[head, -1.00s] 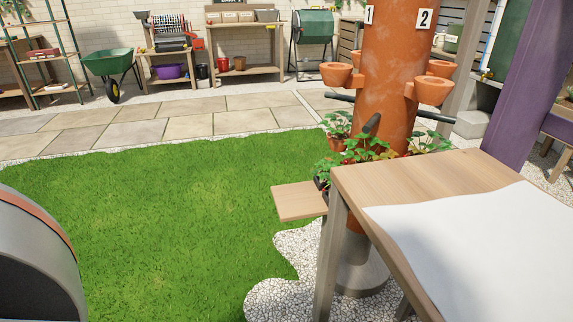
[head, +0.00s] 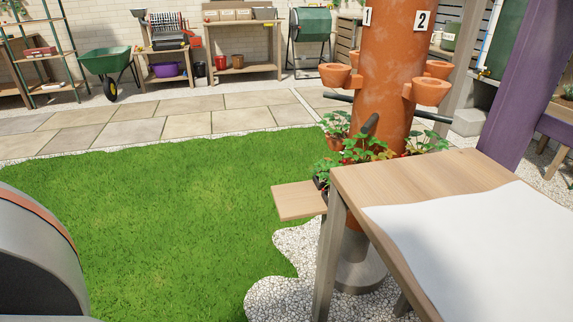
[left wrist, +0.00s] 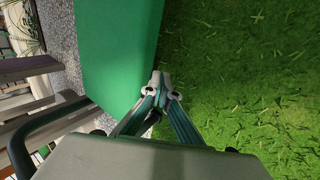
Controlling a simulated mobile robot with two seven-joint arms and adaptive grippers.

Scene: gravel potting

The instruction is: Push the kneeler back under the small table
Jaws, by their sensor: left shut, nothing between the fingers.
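The kneeler (left wrist: 115,45) shows in the left wrist view as a flat green slab, partly out of frame at the top. My left gripper (left wrist: 160,82) is shut and empty, with its fingertips right at the slab's edge over the grass. I cannot tell whether they touch it. The head view shows neither the kneeler nor my left gripper. A wooden table (head: 415,177) with a white sheet stands at the right in the head view; I cannot tell whether it is the small table. My right gripper is not in view.
A terracotta planter tower (head: 392,70) stands behind the table. A small wooden board (head: 299,201) juts out left of the table. Grass (head: 170,210) lies open to the left. Pale gravel (head: 285,295) borders it. Wooden slats (left wrist: 30,68) show in the left wrist view.

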